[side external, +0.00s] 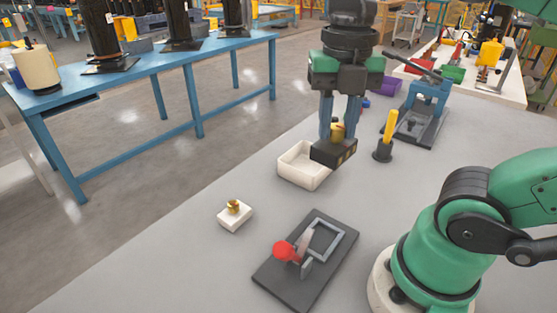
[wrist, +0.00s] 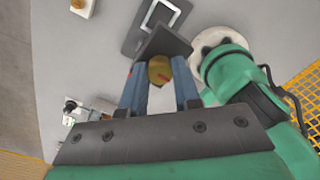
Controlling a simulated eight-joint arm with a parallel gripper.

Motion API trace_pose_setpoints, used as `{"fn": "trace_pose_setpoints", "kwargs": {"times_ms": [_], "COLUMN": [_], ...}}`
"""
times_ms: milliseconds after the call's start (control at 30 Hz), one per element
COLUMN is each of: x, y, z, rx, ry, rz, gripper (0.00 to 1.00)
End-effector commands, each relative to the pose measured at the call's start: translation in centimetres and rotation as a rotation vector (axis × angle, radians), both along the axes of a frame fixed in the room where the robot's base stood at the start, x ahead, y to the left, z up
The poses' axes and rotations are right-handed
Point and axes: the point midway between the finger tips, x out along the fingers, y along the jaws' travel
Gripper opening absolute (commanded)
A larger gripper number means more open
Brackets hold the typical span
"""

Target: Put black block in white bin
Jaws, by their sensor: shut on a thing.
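My gripper (side external: 338,133) is shut on the black block (side external: 333,153), with its two blue-grey fingers around a brass-coloured knob on top of the block. In the wrist view the black block (wrist: 166,42) shows beyond my gripper (wrist: 159,78), with the knob between the fingers. I cannot make out the bin in the wrist view.
A white block with a brass knob (side external: 235,215) lies front left of the bin. A dark fixture plate with a red-knobbed clamp (side external: 320,262) lies in front. A yellow-handled post (side external: 384,150) and a blue press (side external: 425,105) stand to the right.

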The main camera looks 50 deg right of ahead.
Motion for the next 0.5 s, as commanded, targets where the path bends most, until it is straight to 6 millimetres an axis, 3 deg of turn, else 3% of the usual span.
{"fn": "trace_pose_setpoints", "kwargs": {"times_ms": [167,267,500], "x": [0.5,1.8,7.4], "y": [-0.3,-1.1,-6.1], "z": [1.6,2.3,3.1], "rx": [0.000,0.000,-0.001], "ry": [0.000,0.000,-0.002], "rz": [-0.023,-0.082,-0.353], "gripper": [0.00,0.00,0.00]}}
